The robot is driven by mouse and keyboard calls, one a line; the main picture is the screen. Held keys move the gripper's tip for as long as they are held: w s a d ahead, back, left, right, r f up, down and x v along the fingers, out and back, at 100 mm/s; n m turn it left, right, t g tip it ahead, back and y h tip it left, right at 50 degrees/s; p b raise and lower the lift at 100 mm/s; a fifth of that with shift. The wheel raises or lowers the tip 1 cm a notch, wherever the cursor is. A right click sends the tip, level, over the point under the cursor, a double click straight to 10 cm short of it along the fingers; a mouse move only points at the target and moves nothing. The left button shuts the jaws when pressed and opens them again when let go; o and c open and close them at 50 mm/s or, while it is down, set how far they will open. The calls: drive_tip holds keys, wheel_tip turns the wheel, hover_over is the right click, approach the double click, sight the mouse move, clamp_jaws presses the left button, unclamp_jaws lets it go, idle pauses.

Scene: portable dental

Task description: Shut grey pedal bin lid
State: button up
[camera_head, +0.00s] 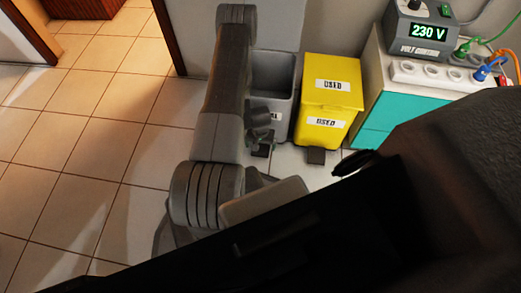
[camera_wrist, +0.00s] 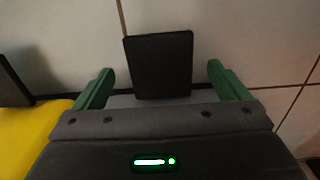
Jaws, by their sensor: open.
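The grey pedal bin (camera_head: 277,108) stands left of the yellow bin in the head view, partly hidden by my arm. Its top looks open, with a dark hollow inside; I cannot make out its lid clearly. Its black pedal (camera_head: 262,151) shows low at the front. My gripper (camera_head: 261,134) is in front of this bin, small and partly hidden by my arm. In the wrist view my gripper (camera_wrist: 160,72) has its green fingers wide apart. A black pad, apparently the grey bin's pedal (camera_wrist: 159,62), shows between them; I cannot tell whether they touch it.
A shut yellow bin (camera_head: 328,97) marked USED stands close on the right, its dark pedal (camera_head: 316,156) at the front. A teal and white cabinet (camera_head: 390,112) with a voltage control box (camera_head: 422,28) stands further right. Tiled floor at left is free.

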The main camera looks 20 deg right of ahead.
sight(260, 150)
drive_tip(key=shift+f, duration=1.1)
drive_tip(key=c, duration=1.4)
drive_tip(key=shift+f+b, duration=0.3)
drive_tip(key=shift+b, duration=0.05)
drive_tip(key=shift+s+a+f, duration=0.1)
drive_tip(key=shift+s, duration=0.1)
drive_tip(key=o, duration=1.4)
